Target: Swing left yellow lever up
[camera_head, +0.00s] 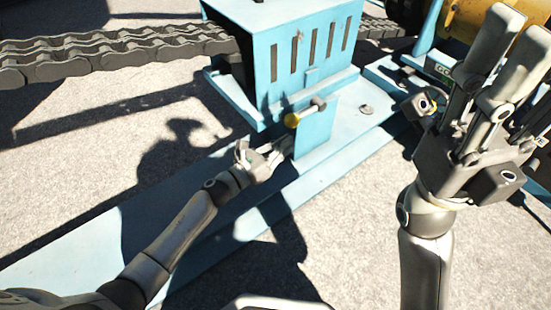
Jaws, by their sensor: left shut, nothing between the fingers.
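The yellow lever (292,119) has a round yellow knob on a short metal rod. It sticks out from the upper part of an upright blue plate at the front of the blue slotted housing (300,65). My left gripper (282,150) is shut and empty, just below and left of the knob, with its fingertips close to the blue plate. I cannot tell whether they touch it. My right gripper (520,28) is raised at the upper right, away from the lever, fingers pointing up; whether it is open or shut is unclear.
A heavy dark chain (110,52) runs from the left into the blue housing. A long blue base beam (75,262) crosses the ground diagonally. A yellow cylindrical part (465,20) stands at the upper right, behind my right gripper. Pale ground lies open at the left.

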